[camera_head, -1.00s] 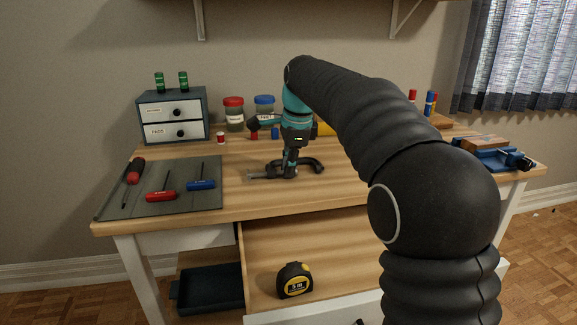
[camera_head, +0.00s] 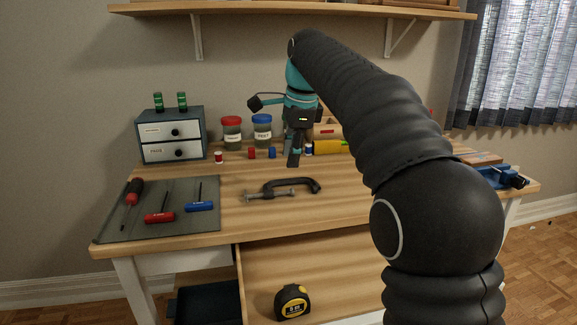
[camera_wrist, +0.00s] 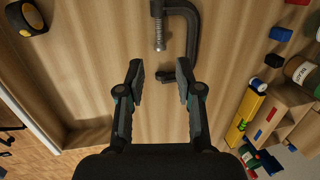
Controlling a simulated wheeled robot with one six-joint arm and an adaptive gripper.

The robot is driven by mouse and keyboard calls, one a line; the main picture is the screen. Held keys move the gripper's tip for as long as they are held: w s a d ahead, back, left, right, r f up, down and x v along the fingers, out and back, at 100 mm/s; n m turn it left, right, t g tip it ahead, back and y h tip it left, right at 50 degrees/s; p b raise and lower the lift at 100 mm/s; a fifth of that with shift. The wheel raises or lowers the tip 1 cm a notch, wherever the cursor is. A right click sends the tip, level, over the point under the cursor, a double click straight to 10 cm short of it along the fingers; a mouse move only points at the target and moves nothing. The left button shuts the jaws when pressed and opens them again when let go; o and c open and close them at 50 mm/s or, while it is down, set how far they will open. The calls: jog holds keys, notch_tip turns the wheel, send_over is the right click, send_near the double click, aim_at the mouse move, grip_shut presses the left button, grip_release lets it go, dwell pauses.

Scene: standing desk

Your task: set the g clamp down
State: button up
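The dark grey g clamp (camera_head: 284,188) lies flat on the wooden desk top, in the middle, with its screw toward the left in the head view. It also shows in the wrist view (camera_wrist: 193,32), at the top, beyond the fingertips. My gripper (camera_head: 295,163) is above and behind the clamp, apart from it. Nothing is held.
Jars (camera_head: 262,133), small caps and a yellow level (camera_head: 330,147) stand behind. A blue vise (camera_head: 503,178) is at right. The open drawer (camera_head: 262,270) below holds a tape measure (camera_head: 292,302).

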jog(key=shift+v, duration=1.1)
